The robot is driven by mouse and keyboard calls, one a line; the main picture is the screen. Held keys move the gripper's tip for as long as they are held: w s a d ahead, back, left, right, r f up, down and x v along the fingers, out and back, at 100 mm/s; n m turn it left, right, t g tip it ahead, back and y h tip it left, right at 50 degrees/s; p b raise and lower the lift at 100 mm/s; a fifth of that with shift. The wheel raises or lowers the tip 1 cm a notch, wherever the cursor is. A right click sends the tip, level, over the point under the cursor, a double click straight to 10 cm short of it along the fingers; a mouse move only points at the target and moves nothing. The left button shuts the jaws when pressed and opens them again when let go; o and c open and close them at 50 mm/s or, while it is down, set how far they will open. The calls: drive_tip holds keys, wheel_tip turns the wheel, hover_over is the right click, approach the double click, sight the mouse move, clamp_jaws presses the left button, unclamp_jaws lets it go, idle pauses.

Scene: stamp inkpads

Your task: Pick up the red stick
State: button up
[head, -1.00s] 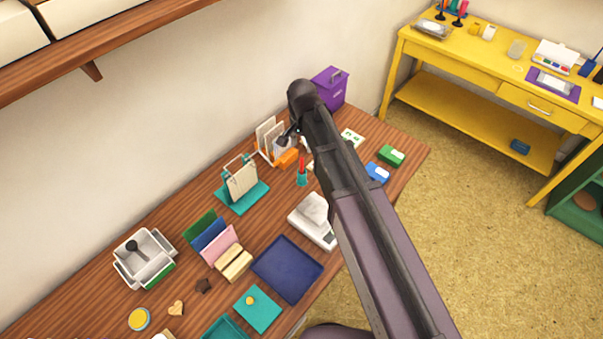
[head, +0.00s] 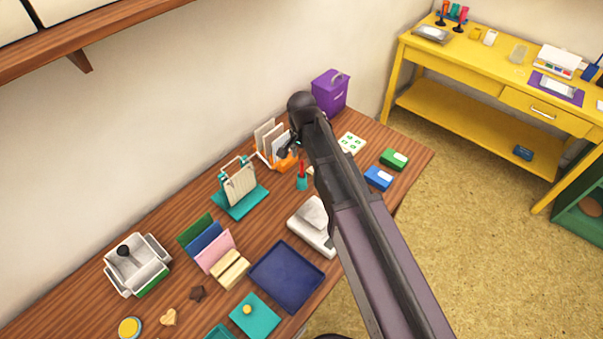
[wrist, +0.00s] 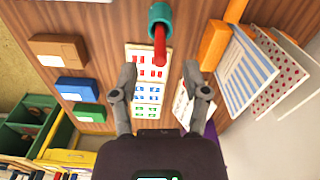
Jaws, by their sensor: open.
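The red stick (head: 302,168) stands in a small teal cup (head: 302,184) on the brown desk. In the wrist view the red stick (wrist: 159,46) points from the teal cup (wrist: 158,14) at the top middle down toward the gap between my fingers. My gripper (wrist: 160,75) is open and empty, its two fingers spread on either side of that gap. In the head view my gripper is seen small beside the file rack, partly hidden by my arm.
Sticker sheets (wrist: 148,90) lie beneath the gripper. Brown, blue and green inkpads (wrist: 76,88) lie left. A white device (head: 312,222) sits before the cup.

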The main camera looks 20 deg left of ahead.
sight(302, 174)
drive_tip(key=shift+f, duration=0.1)
wheel_tip(302, 174, down, 5)
drive_tip(key=b, duration=0.5)
idle(0.7)
clamp_jaws()
